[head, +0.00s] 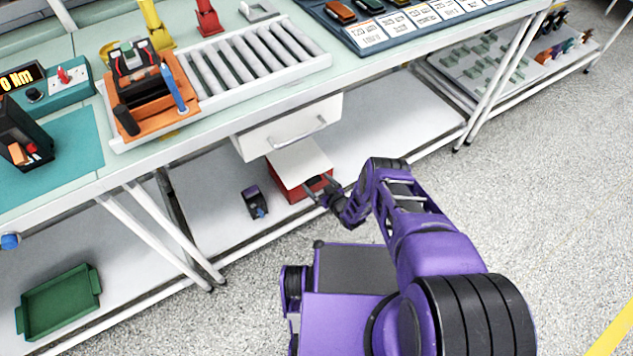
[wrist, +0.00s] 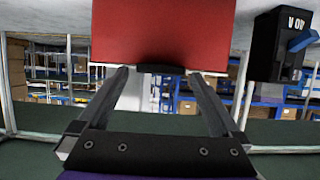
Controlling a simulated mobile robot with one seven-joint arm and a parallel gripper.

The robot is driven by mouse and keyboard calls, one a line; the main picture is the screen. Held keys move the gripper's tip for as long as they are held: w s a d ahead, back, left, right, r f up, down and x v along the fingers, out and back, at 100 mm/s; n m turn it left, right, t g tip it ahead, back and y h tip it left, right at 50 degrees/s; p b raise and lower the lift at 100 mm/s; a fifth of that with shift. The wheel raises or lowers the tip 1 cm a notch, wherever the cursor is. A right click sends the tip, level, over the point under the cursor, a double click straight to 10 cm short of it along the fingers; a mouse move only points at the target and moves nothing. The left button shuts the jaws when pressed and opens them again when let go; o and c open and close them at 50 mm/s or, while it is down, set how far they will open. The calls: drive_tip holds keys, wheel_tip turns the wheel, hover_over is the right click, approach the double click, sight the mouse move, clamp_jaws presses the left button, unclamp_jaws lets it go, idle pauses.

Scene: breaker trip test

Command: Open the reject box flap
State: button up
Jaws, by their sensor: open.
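The reject box (head: 293,189) is red and stands on the lower shelf under the drawer. Its white flap (head: 300,161) lies over the top and looks closed. My gripper (head: 319,186) is at the box's front right in the head view and hides part of its front. In the wrist view the red box (wrist: 160,32) fills the top middle, with a thin pale edge of the flap below it. A dark tab (wrist: 160,68) shows at that edge. My open gripper (wrist: 157,73) has one finger on each side of the tab. I cannot tell whether they touch the box.
A small black device (head: 254,202) stands left of the box; it also shows at the wrist view's upper right (wrist: 281,44). The white drawer (head: 290,128) hangs close above the box. A green tray (head: 60,302) lies on the shelf at left. The floor at right is clear.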

clamp_jaws()
idle(0.4)
drive_tip(key=shift+w+r+g+h+p, duration=0.1)
drive_tip(key=shift+r+g+h+p, duration=0.25)
drive_tip(key=shift+r+p, duration=0.4)
drive_tip(key=r+g+p, duration=0.1)
drive_tip(key=r+g+h+p, duration=0.1)
drive_tip(key=r, duration=0.1)
drive_tip(key=r+g+h+p, duration=0.1)
drive_tip(key=r, duration=0.1)
drive_tip(key=shift+w+a, duration=0.35)
drive_tip(key=shift+w, duration=0.05)
drive_tip(key=w+a+r+b, duration=0.1)
drive_tip(key=w+r, duration=0.3)
drive_tip(key=r, duration=0.4)
drive_tip(key=shift+a, duration=0.9)
drive_tip(key=shift+w, duration=0.1)
